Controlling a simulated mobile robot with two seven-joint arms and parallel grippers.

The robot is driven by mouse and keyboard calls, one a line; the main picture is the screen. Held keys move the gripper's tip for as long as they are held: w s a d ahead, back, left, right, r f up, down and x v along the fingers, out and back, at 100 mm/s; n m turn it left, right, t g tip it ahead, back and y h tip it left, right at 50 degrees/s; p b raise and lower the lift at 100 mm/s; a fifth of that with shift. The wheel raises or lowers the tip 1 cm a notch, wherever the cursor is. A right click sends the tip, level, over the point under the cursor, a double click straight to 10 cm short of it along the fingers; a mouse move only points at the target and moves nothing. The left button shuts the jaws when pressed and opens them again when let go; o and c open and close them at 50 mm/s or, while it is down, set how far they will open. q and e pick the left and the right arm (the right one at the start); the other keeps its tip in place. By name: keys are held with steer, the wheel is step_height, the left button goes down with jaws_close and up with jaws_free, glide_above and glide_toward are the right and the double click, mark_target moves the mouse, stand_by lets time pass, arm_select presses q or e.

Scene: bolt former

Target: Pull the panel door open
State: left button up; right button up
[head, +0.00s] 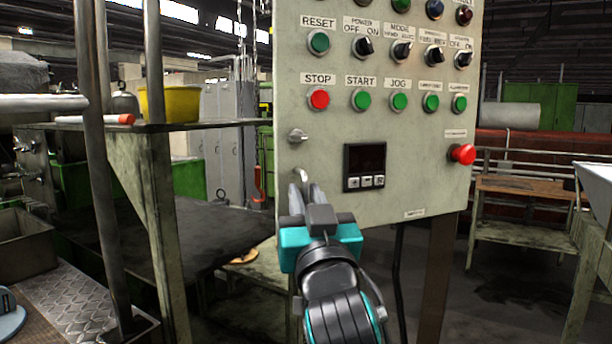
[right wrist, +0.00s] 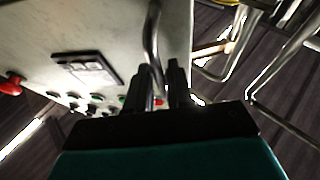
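The panel door (head: 330,220) is the pale grey-green front of the control box, carrying rows of buttons and switches. It looks flush, with no gap visible. A curved metal handle (head: 300,178) sits at its left edge, partly hidden by my fingers; it also shows in the right wrist view (right wrist: 152,38). My right gripper (head: 302,196) is at this handle. In the right wrist view its two dark fingers (right wrist: 161,85) stand close on either side of the bar, with little gap, and look shut on it. My left gripper is not in view.
A small latch knob (head: 298,135) is above the handle. A red emergency button (head: 462,154) sticks out at the panel's right. A metal bench with a yellow bin (head: 170,104) and upright posts stands at left. Dark floor lies right of the panel.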

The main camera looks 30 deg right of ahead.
glide_toward(301, 47)
steer(key=x, duration=0.2)
steer(key=f+x, duration=0.1)
steer(key=x, duration=0.2)
steer(key=shift+w, duration=0.15)
steer(key=shift+r, duration=0.6)
